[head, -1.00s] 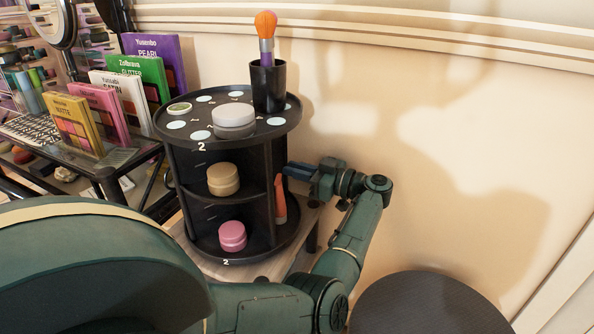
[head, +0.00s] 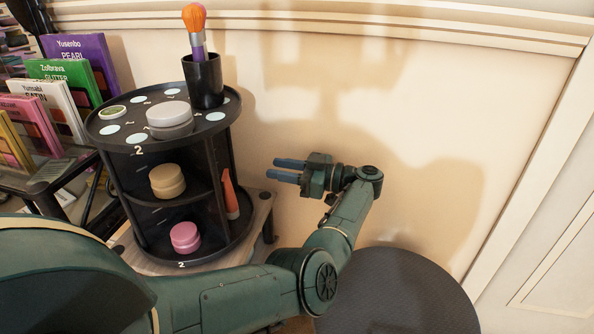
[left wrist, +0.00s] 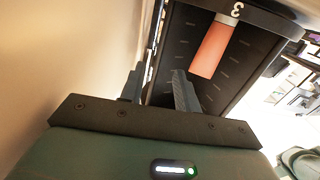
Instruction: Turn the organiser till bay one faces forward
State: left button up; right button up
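The black round organiser (head: 160,150) stands upright on a small wooden stand (head: 262,207). The bay marked 2 faces the front and holds a tan jar (head: 167,181) and a pink jar (head: 185,237). An orange tube (head: 230,194) stands in the bay on the right side. No bay-one label is readable. My left gripper (head: 277,170) is open and empty, to the right of the organiser and apart from it, fingers pointing left at it. My right gripper is not in view.
A brush (head: 196,35) stands in a black cup (head: 205,80) on the organiser's top, beside a white jar (head: 169,117). Makeup palettes (head: 62,92) stand at the left. The wall is close behind. A dark round seat (head: 400,292) is at the lower right.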

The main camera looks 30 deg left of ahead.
pick_arm(q)
jog(key=v, duration=0.4)
jog(key=shift+b, duration=0.3)
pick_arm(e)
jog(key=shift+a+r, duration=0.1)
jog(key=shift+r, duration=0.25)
pick_arm(q)
jog(key=shift+c, duration=0.2)
